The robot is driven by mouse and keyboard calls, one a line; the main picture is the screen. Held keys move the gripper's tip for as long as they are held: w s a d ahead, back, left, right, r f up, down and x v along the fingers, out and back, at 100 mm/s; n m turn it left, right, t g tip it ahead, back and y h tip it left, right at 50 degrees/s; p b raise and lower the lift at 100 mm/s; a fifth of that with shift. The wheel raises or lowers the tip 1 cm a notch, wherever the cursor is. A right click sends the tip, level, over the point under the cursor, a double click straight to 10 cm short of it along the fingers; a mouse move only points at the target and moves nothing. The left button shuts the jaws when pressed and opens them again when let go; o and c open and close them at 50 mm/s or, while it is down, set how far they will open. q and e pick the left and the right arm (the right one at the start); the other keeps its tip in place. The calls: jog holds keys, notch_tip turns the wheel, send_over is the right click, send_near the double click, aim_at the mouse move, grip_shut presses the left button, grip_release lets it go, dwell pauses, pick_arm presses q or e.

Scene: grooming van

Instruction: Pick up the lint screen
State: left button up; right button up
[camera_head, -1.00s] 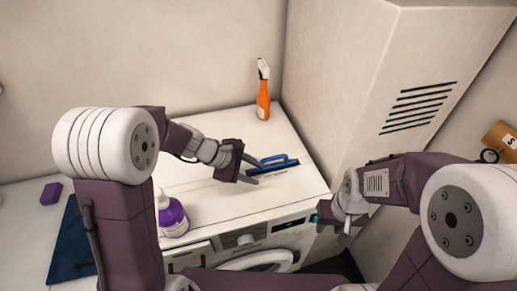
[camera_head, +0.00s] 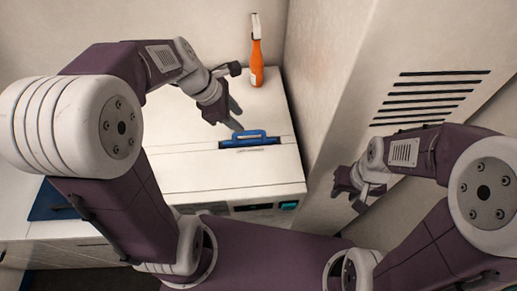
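The lint screen (camera_head: 250,137) is blue with a loop handle and sits in a dark slot in the top of the white machine (camera_head: 185,170). Only its handle and upper edge show; the rest is hidden in the slot. My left gripper (camera_head: 239,117) is open just behind and left of the handle, with its fingertips close to it. I cannot tell whether they touch it. Nothing is between its fingers. My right gripper (camera_head: 350,197) is off to the right of the machine, by the tall cabinet, and seems open and empty.
A tall pale cabinet (camera_head: 340,90) with dark vent slots rises on the right. A dark blue mat (camera_head: 50,203) lies at left. The front of the machine top is clear.

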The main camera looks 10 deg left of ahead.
aim_at(248, 132)
pick_arm(q)
jog(key=x, duration=0.3)
jog(key=shift+s+f, duration=0.3)
jog(key=shift+w+f, duration=0.15)
jog(key=shift+w, duration=0.05)
jog(key=x, duration=0.4)
jog(key=shift+s+d+f, duration=0.25)
jog(key=shift+s+d, duration=0.05)
jog(key=shift+d, duration=0.25)
jog(key=shift+w+f, duration=0.2)
jog(key=shift+w, duration=0.05)
jog(key=shift+s, duration=0.1)
grip_shut()
